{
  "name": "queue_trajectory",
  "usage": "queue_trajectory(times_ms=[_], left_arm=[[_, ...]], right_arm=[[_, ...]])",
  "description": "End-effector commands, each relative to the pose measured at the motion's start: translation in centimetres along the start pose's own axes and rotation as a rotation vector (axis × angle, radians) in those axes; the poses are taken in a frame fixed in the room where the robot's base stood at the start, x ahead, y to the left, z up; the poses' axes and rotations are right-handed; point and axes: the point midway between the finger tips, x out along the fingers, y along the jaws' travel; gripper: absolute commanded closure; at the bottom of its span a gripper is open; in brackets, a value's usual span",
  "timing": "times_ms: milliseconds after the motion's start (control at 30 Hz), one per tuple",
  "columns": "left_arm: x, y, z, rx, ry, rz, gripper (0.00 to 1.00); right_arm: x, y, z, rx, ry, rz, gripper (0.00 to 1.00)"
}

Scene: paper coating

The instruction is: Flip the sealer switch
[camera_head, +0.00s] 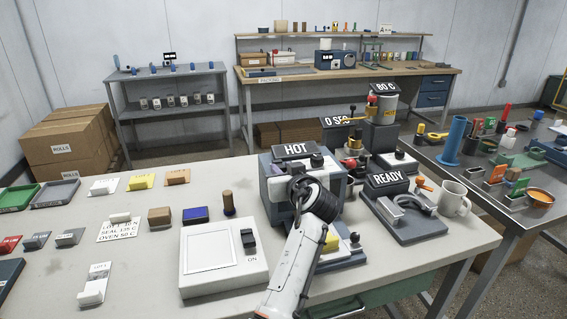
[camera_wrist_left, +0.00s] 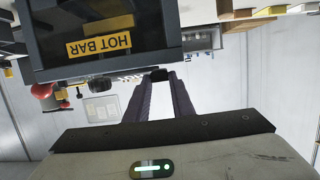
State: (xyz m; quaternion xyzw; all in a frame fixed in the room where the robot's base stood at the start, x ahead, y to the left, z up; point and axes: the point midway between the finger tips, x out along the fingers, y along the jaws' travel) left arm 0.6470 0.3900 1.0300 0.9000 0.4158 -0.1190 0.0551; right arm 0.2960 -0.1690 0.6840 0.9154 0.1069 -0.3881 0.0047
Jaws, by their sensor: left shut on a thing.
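In the left wrist view, the sealer's dark body (camera_wrist_left: 110,25) with a yellow HOT BAR label (camera_wrist_left: 99,46) looks upside down. My left gripper (camera_wrist_left: 160,85) shows there with its fingers close together, shut on a small dark part at their tips. I cannot tell clearly whether that part is the switch. My right gripper is not in view.
A white box (camera_head: 213,262) with a black rocker switch (camera_head: 248,239) marked ON stands left of my arm. A READY sign (camera_head: 387,178) and a mug (camera_head: 455,199) are to the right. Trays and small blocks fill the table's left. A blue tube (camera_head: 451,141) stands on the right-hand table.

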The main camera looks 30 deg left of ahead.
Motion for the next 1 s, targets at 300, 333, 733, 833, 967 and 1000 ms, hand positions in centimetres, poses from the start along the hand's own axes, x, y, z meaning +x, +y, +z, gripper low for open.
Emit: queue_trajectory(times_ms=[300, 333, 733, 833, 967, 1000], left_arm=[[0.25, -0.01, -0.78, -0.001, -0.173, 0.001, 1.00], [0.25, 0.00, -0.77, 0.000, -0.174, 0.002, 1.00], [0.25, -0.01, -0.78, 0.000, -0.171, 0.001, 0.59], [0.25, -0.01, -0.78, 0.001, -0.171, 0.001, 0.59], [0.24, 0.00, -0.83, 0.000, -0.171, 0.001, 0.59], [0.20, 0.01, -0.99, 0.000, -0.170, 0.001, 0.59]], right_arm=[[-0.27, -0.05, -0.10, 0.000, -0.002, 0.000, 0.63], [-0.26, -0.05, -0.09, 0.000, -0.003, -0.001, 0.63], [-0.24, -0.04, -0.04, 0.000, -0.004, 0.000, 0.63], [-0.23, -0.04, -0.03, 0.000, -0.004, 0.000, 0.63], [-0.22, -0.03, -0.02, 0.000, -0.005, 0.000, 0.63], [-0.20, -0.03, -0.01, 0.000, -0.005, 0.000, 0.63]])
